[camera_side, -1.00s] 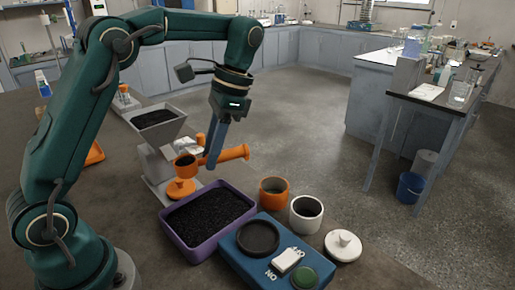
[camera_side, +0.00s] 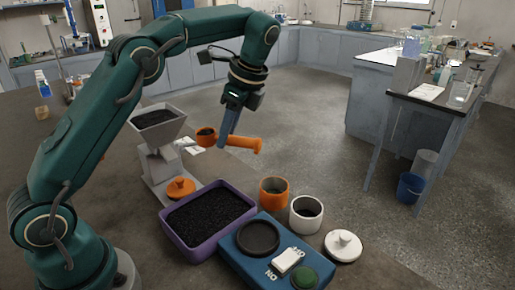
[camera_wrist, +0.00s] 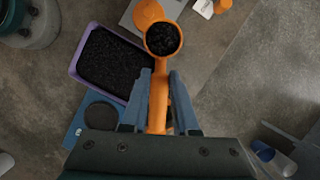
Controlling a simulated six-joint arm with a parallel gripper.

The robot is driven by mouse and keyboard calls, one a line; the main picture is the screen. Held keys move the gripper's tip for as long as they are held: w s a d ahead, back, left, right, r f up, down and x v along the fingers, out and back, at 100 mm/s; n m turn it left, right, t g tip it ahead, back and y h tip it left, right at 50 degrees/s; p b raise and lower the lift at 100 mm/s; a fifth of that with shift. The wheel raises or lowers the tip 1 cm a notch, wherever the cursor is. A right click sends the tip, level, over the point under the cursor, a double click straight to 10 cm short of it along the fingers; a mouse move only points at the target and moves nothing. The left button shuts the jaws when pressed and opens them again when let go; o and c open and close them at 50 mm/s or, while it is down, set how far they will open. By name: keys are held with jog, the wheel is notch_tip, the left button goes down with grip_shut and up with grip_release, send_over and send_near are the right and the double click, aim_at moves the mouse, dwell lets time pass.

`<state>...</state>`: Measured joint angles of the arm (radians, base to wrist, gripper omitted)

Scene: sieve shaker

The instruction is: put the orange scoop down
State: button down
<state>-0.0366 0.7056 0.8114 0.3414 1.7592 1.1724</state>
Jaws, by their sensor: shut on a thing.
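The orange scoop (camera_side: 243,142) is in the air, its handle between the fingers of my gripper (camera_side: 230,128). Its cup is toward the left in the side view. In the wrist view the orange scoop (camera_wrist: 163,40) has dark granules in its cup, and my gripper (camera_wrist: 158,95) is shut on its handle. In the side view the scoop shows above and behind the purple tray, clear of the table.
A purple tray (camera_side: 197,249) of black granules stands in front. A grey hopper (camera_side: 160,135) is at left, with an orange lid (camera_side: 181,188) at its foot. An orange cup (camera_side: 273,198), white cup (camera_side: 305,222), white lid (camera_side: 343,246) and blue shaker base (camera_side: 237,258) stand at the right.

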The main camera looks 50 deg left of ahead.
jog(key=w+a+f+m+t, duration=0.2)
jog(key=w+a+m+t, duration=0.1)
jog(key=w+a+m, duration=0.5)
jog(key=m, duration=0.2)
send_over(222, 162)
jog(key=d, duration=0.2)
notch_tip(222, 162, down, 2)
jog(key=shift+t, duration=0.4)
jog(key=f, duration=1)
jog(key=shift+s+a+f, duration=0.25)
jog(key=shift+s+a, duration=0.05)
jog(key=shift+a, duration=0.05)
jog(key=shift+f, duration=0.15)
jog(key=c, duration=0.7)
grip_release()
